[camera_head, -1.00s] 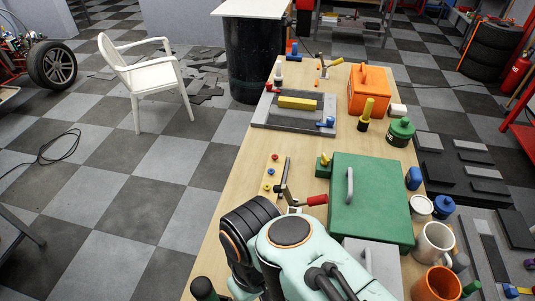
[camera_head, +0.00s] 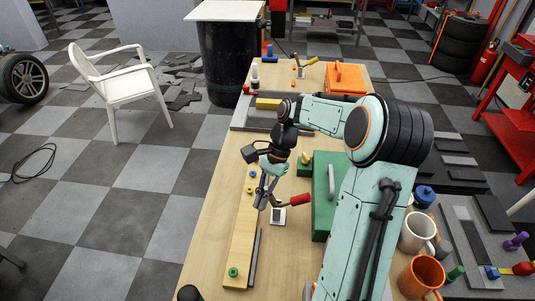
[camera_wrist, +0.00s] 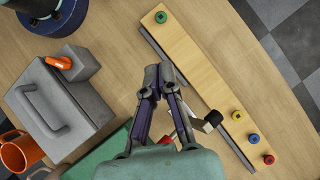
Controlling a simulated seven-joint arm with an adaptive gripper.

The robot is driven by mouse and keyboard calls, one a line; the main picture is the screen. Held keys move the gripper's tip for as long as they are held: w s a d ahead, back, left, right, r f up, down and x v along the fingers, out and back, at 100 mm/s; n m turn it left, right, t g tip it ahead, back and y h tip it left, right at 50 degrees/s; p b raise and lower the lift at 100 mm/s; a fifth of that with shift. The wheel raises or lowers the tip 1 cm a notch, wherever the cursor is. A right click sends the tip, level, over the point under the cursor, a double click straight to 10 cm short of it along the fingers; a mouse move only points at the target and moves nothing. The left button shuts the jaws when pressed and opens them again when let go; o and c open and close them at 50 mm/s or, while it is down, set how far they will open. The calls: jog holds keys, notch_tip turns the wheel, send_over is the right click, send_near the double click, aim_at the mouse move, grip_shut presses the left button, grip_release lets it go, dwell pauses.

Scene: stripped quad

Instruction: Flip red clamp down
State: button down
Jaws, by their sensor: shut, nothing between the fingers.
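The red clamp (camera_head: 293,200) has a red handle that points right in the head view, low above a small white base plate (camera_head: 278,215) on the table. My gripper (camera_head: 262,200) points down just left of the clamp, with its fingers together and empty. In the wrist view the closed fingertips (camera_wrist: 158,78) lie above the table beside the wooden strip. The clamp's black-tipped arm (camera_wrist: 212,120) shows right of the fingers there. My gripper hides most of the handle in that view. I cannot tell whether the fingers touch the clamp.
A wooden strip with coloured knobs (camera_head: 240,250) lies left of the clamp, with a dark bar along it. A green box with a handle (camera_head: 322,215) stands right. An orange mug (camera_head: 420,278) and a white mug (camera_head: 415,232) stand near the right edge.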

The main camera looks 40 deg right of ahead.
jog(key=s+d+f+m+t+y, duration=0.1)
jog(key=s+d+f+m+t, duration=0.1)
jog(key=d, duration=0.5)
jog(key=s+d+f+m+t+y, duration=0.1)
jog(key=s+d+f+m+t, duration=0.1)
jog(key=d+m+t, duration=0.3)
jog(key=s+d+f+m+t+y, duration=0.1)
jog(key=s+d+f+m+t, duration=0.1)
jog(key=d+m, duration=0.4)
jog(key=shift+s+d+f+m+t, duration=0.15)
jog(key=shift+d+f+t, duration=0.15)
jog(key=shift+d, duration=0.25)
jog(key=shift+w+d+f+m+t, duration=0.1)
jog(key=shift+d+f+t, duration=0.15)
jog(key=shift+d, duration=0.25)
jog(key=shift+s+d+f+m+t, duration=0.15)
jog(key=shift+d+f+t, duration=0.15)
jog(key=shift+d, duration=0.25)
jog(key=shift+m+t, duration=0.65)
jog(key=shift+m, duration=0.25)
jog(key=s, duration=0.1)
jog(key=s+f, duration=0.1)
jog(key=s, duration=0.1)
jog(key=shift+s+d+f, duration=0.2)
jog(key=shift+s+f, duration=0.15)
jog(key=shift+f, duration=0.05)
jog(key=x, duration=1)
jog(key=shift+a+r, duration=0.15)
jog(key=shift+r, duration=0.1)
